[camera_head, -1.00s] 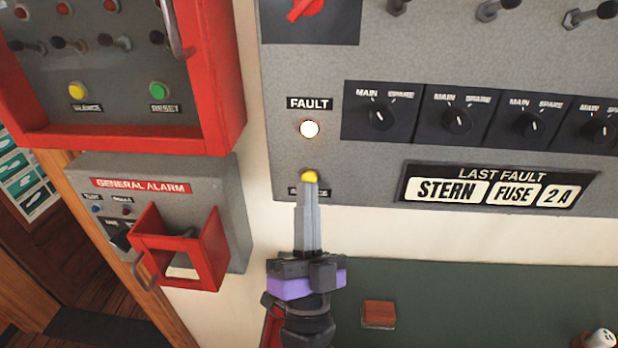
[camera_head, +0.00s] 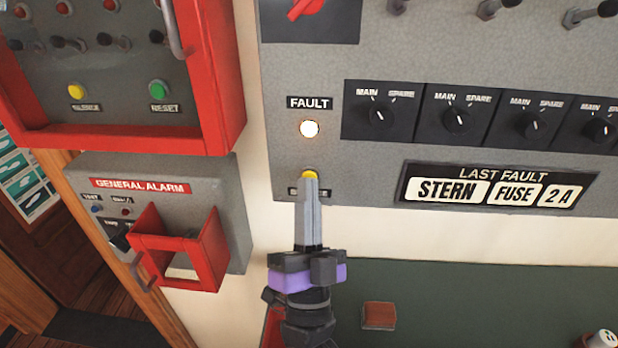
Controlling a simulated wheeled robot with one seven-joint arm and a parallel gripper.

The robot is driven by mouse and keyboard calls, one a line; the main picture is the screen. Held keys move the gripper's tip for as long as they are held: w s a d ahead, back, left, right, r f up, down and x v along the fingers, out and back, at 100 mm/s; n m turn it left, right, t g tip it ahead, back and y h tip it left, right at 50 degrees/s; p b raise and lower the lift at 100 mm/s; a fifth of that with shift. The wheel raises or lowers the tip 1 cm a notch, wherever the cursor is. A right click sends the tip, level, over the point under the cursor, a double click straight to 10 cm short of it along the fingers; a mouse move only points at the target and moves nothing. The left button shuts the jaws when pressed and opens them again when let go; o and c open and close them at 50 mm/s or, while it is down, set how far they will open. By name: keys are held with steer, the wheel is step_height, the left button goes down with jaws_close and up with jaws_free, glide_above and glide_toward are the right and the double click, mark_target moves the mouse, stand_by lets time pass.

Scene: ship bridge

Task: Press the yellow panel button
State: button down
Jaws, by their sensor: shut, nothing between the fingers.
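The yellow panel button (camera_head: 309,174) sits on the grey panel below the lit white FAULT lamp (camera_head: 309,129). My gripper (camera_head: 310,182) is shut and empty, its fingers pointing up at the button. The fingertips overlap the lower part of the button in the picture; whether they touch it I cannot tell. The fingers hide the middle of the label under the button. A second yellow button (camera_head: 76,91) is on the red-framed box at the upper left, beside a green RESET button (camera_head: 157,90).
Rotary MAIN/SPARE switches (camera_head: 379,112) and a LAST FAULT plate (camera_head: 497,188) reading STERN FUSE 2 A are right of the button. The GENERAL ALARM box (camera_head: 235,215) with its red guard (camera_head: 213,252) juts out at left. A brown block (camera_head: 379,315) lies at lower right.

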steer(key=shift+w, duration=0.2)
steer(key=shift+s, duration=0.1)
stand_by(0.4)
steer(key=shift+s, duration=0.75)
steer(key=shift+s+a+p, duration=0.1)
steer(key=shift+s+p, duration=0.65)
steer(key=shift+s, duration=1.75)
